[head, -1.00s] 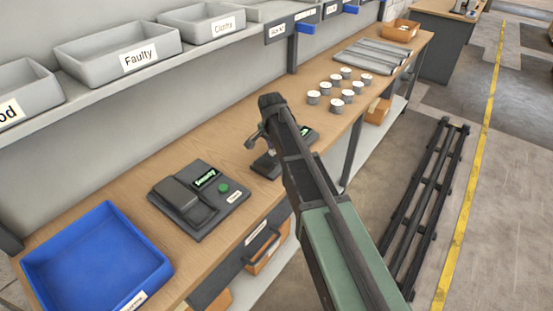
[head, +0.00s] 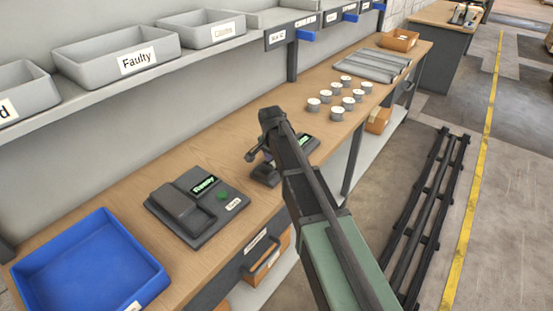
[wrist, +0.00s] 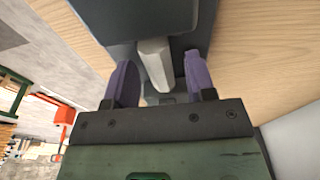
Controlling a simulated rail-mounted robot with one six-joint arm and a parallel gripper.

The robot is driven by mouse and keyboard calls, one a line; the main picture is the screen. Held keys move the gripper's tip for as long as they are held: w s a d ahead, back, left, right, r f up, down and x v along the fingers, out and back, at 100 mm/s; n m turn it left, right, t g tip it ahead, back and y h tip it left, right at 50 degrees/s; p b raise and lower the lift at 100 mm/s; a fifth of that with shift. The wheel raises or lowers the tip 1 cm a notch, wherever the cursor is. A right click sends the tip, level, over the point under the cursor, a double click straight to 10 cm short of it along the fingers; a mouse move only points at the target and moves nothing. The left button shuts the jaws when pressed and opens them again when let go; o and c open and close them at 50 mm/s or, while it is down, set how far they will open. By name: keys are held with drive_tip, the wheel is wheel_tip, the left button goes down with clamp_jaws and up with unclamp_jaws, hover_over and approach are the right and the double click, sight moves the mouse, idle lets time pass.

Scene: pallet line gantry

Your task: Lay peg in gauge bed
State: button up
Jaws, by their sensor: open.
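In the wrist view, my gripper (wrist: 152,85) has two purple fingers spread apart. A light grey faceted bar, which looks like the peg (wrist: 155,62), lies between them, with a gap at least on the right. It lies against a dark grey block (wrist: 190,18), perhaps the gauge bed; whether it is seated there I cannot tell. A dark device (head: 265,174) with a small lit display (head: 304,141) shows on both sides of the arm.
A box with a screen and green button (head: 200,206) and a blue tray (head: 88,268) stand to the left on the bench (head: 130,195). Several white-topped cylinders (head: 340,97) and grey racks (head: 372,65) stand beyond. Grey bins, one labelled Faulty (head: 118,54), line the shelf above.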

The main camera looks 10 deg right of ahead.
sight(273, 162)
wheel_tip(273, 162, up, 12)
drive_tip(key=s+a+p, duration=0.1)
drive_tip(key=p, duration=1.1)
drive_tip(key=s+d+n+g+y, duration=0.1)
drive_tip(key=s+n, duration=0.9)
drive_tip(key=s, duration=1.5)
